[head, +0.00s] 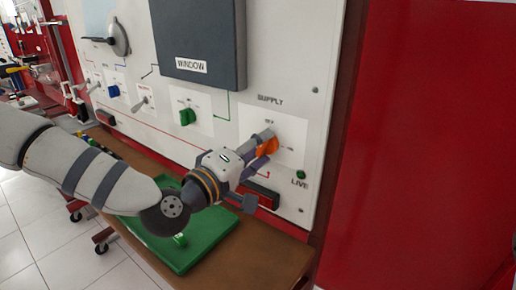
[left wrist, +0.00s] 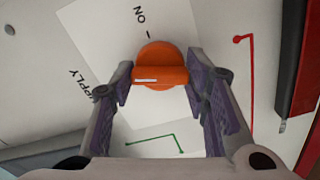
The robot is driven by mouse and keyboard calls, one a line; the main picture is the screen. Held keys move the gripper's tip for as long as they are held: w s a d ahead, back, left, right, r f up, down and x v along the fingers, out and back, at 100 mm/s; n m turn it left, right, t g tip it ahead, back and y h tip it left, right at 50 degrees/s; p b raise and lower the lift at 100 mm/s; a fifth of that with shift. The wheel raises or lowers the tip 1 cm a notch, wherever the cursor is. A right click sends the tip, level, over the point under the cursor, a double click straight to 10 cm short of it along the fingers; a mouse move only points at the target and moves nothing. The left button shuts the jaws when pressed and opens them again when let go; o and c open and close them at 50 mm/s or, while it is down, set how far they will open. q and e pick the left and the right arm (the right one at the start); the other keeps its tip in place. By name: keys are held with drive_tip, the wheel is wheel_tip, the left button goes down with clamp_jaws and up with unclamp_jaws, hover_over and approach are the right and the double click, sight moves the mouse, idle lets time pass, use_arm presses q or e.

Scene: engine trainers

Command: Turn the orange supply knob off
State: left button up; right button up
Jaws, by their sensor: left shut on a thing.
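The orange supply knob (head: 267,147) is on a white square plate under the SUPPLY label, low on the right of the panel. In the left wrist view the knob (left wrist: 160,66) sits between the fingers of my left gripper (left wrist: 160,84), which are shut on its raised bar. The bar lies crosswise, with a white line on its left half, the side of the SUPPLY lettering. The ON mark is above the knob there, off the line's direction. In the head view my left gripper (head: 262,146) partly covers the knob. My right gripper is not in view.
A green knob (head: 187,116), a blue knob (head: 113,91) and a grey WINDOW box (head: 200,45) are on the same panel. A small green LIVE lamp (head: 301,174) is below right of the supply knob.

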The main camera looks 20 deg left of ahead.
use_arm(q)
drive_tip(key=shift+n, duration=1.9)
drive_tip(key=shift+r, duration=0.1)
drive_tip(key=o, duration=1.1)
drive_tip(key=shift+d, duration=0.1)
drive_tip(key=shift+o, duration=0.2)
drive_tip(key=v, duration=0.7)
drive_tip(key=shift+s, duration=0.2)
